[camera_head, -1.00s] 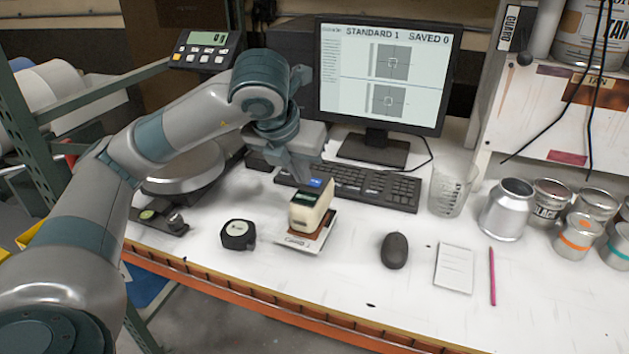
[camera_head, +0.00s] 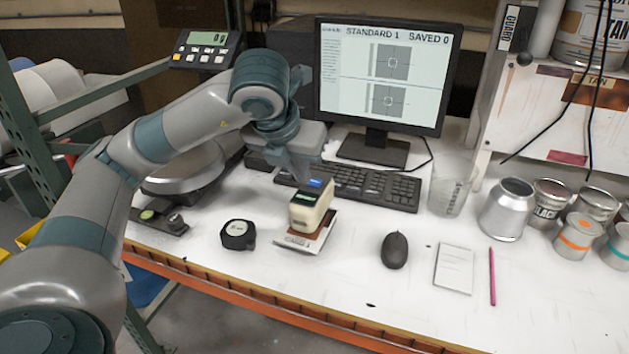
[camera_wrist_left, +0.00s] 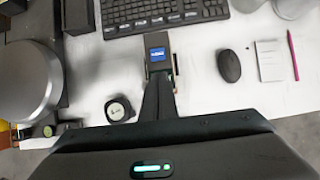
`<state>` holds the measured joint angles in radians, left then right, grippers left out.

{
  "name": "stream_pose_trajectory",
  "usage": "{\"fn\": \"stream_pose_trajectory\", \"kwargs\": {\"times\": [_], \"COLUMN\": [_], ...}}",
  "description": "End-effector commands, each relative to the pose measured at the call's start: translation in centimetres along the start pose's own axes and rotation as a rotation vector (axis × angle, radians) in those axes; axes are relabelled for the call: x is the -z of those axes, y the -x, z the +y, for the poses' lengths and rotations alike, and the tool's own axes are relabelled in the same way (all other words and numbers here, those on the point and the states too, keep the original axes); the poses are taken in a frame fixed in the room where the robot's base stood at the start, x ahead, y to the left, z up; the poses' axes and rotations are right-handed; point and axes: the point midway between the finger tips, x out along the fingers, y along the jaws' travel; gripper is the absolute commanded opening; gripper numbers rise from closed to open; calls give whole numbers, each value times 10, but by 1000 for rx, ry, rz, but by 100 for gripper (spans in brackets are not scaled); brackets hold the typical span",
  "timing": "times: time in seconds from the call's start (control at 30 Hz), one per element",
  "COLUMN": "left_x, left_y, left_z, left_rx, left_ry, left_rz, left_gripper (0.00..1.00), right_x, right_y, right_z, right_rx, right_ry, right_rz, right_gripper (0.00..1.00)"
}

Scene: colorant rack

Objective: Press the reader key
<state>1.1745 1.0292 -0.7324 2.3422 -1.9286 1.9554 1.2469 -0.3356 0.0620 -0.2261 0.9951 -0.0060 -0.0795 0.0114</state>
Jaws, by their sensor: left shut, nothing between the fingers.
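The reader (camera_head: 312,209) is a small cream block with a dark green top face and a blue patch. It stands upright on a white card with a brown patch (camera_head: 303,243). In the left wrist view the reader's blue patch (camera_wrist_left: 157,54) shows just beyond my fingertips. My left gripper (camera_head: 304,178) is shut and empty, pointing down at the reader's far top end. It also shows in the left wrist view (camera_wrist_left: 160,80). I cannot tell whether the fingertips touch the reader. The key itself is not clearly visible. My right gripper is out of view.
A keyboard (camera_head: 372,188) lies right behind the reader. A tape measure (camera_head: 238,235) is to its left and a mouse (camera_head: 394,250) to its right. The monitor (camera_head: 383,75) reads "STANDARD 1 SAVED 0". A beaker (camera_head: 452,190) and several cans stand at right. The front middle of the bench is clear.

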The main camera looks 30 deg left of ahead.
Motion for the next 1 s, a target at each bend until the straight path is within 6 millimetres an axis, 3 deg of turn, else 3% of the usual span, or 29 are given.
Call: {"fn": "stream_pose_trajectory", "kwargs": {"times": [0.57, 0.77, 1.0], "left_x": [-2, -9, -25], "left_y": [0, 2, 7], "left_z": [0, -1, -2], "left_rx": [11, 45, 105], "left_ry": [-31, -149, -406], "left_rz": [-5, -25, -91], "left_gripper": [0, 0, 0], "right_x": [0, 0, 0], "right_y": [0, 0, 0], "right_z": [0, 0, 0], "right_rx": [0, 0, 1], "right_ry": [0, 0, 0], "right_rz": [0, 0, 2], "right_gripper": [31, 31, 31]}}
